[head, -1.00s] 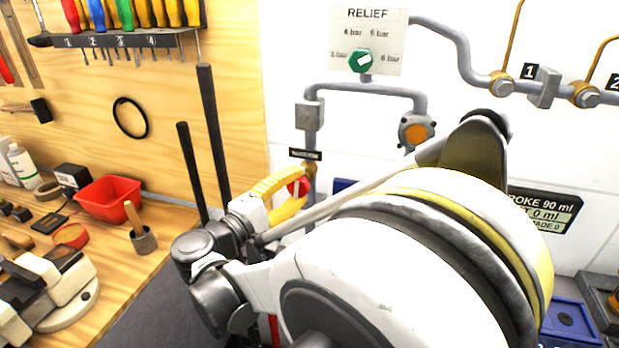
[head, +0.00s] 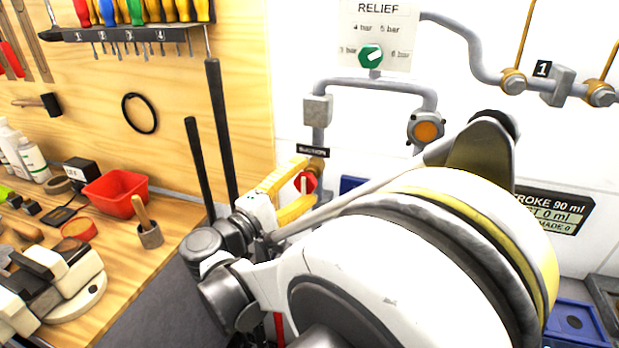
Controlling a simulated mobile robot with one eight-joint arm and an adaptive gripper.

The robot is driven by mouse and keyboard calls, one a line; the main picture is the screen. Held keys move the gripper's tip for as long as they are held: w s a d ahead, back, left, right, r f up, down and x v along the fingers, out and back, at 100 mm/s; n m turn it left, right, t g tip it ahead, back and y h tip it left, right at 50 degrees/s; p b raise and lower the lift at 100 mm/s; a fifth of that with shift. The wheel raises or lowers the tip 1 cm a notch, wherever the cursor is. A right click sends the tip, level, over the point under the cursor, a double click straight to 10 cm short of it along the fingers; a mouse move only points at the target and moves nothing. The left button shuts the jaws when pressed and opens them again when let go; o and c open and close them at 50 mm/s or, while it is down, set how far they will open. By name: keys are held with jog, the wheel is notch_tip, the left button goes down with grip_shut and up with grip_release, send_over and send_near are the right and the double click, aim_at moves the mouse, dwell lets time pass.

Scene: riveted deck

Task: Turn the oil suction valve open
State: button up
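The suction valve (head: 311,181) is a round red knob with a pale bar across its face, on a brass fitting low on the grey pipe. A black label (head: 313,151) reading SUCTION sits just above it. The pale bar looks nearly upright. My gripper (head: 308,179) has yellow fingers, spread apart, one above and one below the red knob. The knob shows in the gap near the fingertips. I cannot tell whether the fingers touch it. My own arm hides the lower pipe and wall.
A green relief dial (head: 371,55) is on a white plate above. A grey pipe (head: 375,84) runs to an orange-faced fitting (head: 427,130). Two dark upright bars (head: 220,130) stand left of the gripper. A red bin (head: 115,193) and tools lie on the wooden bench.

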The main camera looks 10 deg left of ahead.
jog(key=v, duration=1.2)
jog(key=shift+d, duration=0.1)
